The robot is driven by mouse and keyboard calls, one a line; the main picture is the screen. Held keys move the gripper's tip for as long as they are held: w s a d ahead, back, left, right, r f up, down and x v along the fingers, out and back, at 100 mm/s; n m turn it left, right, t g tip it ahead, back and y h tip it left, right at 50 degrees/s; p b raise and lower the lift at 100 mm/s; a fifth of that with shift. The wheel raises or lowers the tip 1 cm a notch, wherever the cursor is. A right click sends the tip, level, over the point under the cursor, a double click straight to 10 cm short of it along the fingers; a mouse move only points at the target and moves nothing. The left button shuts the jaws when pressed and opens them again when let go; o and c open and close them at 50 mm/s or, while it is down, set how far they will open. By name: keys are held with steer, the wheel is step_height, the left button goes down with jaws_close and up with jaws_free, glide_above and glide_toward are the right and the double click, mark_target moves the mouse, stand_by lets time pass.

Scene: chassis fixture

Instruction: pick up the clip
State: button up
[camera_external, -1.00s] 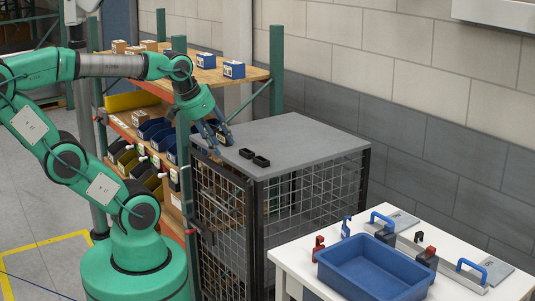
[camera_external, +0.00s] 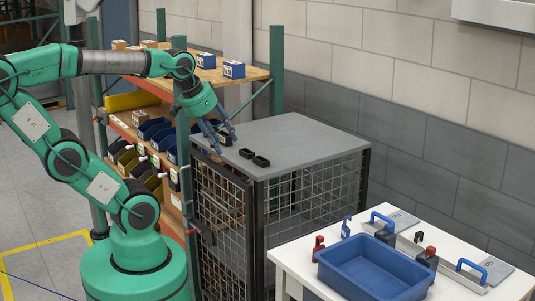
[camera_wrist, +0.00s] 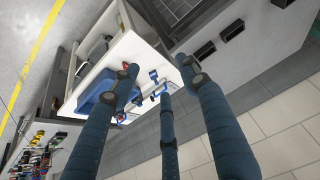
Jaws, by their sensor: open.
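I cannot tell for sure which thing is the clip. A red clip-like piece (camera_external: 318,249) and a blue one (camera_external: 346,227) stand upright at the near left edge of the white table. In the wrist view the red piece (camera_wrist: 126,65) and the blue piece (camera_wrist: 153,75) appear beyond my fingers. My gripper (camera_external: 227,146) has its fingers spread and pointing down over the left part of the grey cage top. It is empty and well left of the table. In the wrist view my gripper (camera_wrist: 155,78) shows three separated blue fingers, which hide part of the table.
Small black open holders (camera_external: 247,153) sit on the grey cage top (camera_external: 300,135), near my fingers. The white table (camera_external: 300,270) carries a blue bin (camera_external: 375,265) and blue-handled pieces (camera_external: 472,268). A shelf with bins stands behind my arm.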

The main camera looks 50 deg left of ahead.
steer(key=w+d+r+n+p, duration=0.2)
steer(key=w+r, duration=0.4)
steer(key=w, duration=0.3)
steer(key=w+d+n+g+p, duration=0.15)
steer(key=w+d, duration=0.25)
steer(key=w, duration=0.6)
steer(key=w+d+n+g+p, duration=0.15)
steer(key=w+d, duration=0.25)
steer(key=w, duration=0.5)
steer(key=w+d+n+p, duration=0.3)
steer(key=w+d, duration=0.1)
steer(key=w, duration=0.6)
steer(key=w+d+f+n+g+p, duration=0.1)
steer(key=w+d+f+n+p, duration=0.2)
steer(key=w+d+f, duration=0.9)
steer(key=w+d+f+n+p, duration=0.1)
steer(key=w+d+f, duration=0.1)
steer(key=f, duration=0.4)
steer(key=w+d+f+n+g+p, duration=0.1)
steer(key=w+d+f, duration=0.2)
steer(key=d+f, duration=0.2)
steer(key=w+d+f+n+p, duration=0.1)
steer(key=w+d+f+n, duration=0.1)
steer(key=d+f, duration=0.2)
step_height(320, 180, down, 3)
steer(key=shift+w+r+g+p, duration=0.2)
steer(key=shift+w+g+p, duration=0.1)
steer(key=shift+w+p, duration=0.1)
